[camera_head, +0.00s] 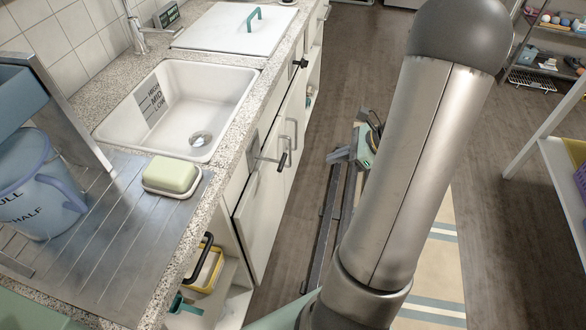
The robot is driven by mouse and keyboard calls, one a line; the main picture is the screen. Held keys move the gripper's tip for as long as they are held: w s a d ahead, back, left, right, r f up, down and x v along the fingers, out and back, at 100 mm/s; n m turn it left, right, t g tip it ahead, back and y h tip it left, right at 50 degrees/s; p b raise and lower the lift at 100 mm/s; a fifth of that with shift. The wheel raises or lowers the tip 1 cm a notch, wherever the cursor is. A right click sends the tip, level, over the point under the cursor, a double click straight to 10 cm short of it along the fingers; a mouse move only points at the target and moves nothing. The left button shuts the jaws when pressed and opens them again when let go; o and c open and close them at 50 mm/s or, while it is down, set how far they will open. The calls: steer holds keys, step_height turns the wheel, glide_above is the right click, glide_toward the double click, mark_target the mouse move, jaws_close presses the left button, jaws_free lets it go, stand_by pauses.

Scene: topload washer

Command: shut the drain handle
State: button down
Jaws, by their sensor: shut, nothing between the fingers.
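A lever with a black grip (282,161) sticks out from the counter front below the white sink; it looks like the drain handle. It points out to the right, roughly level, beside a grey plate (253,138). A small black knob or handle (299,64) sits farther back on the same front, and I cannot tell its function. The sink (222,92) has level marks on its wall and a round metal drain (200,139) in its floor. It looks empty. My arm fills the right middle of the view; my gripper is not seen.
A white lid (225,32) with a teal handle lies behind the sink. A green soap bar on a dish (172,176) and a blue bucket (32,185) stand on the metal drainboard (105,235). An open cabinet door (262,215) juts out below. Shelves stand at right.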

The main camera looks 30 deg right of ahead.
steer(key=w+r+x, duration=0.1)
steer(key=r+x, duration=0.1)
steer(key=x, duration=1)
steer(key=shift+w+a+m, duration=0.35)
steer(key=shift+w+m, duration=0.05)
steer(key=shift+w+f, duration=0.1)
steer(key=shift+f, duration=0.05)
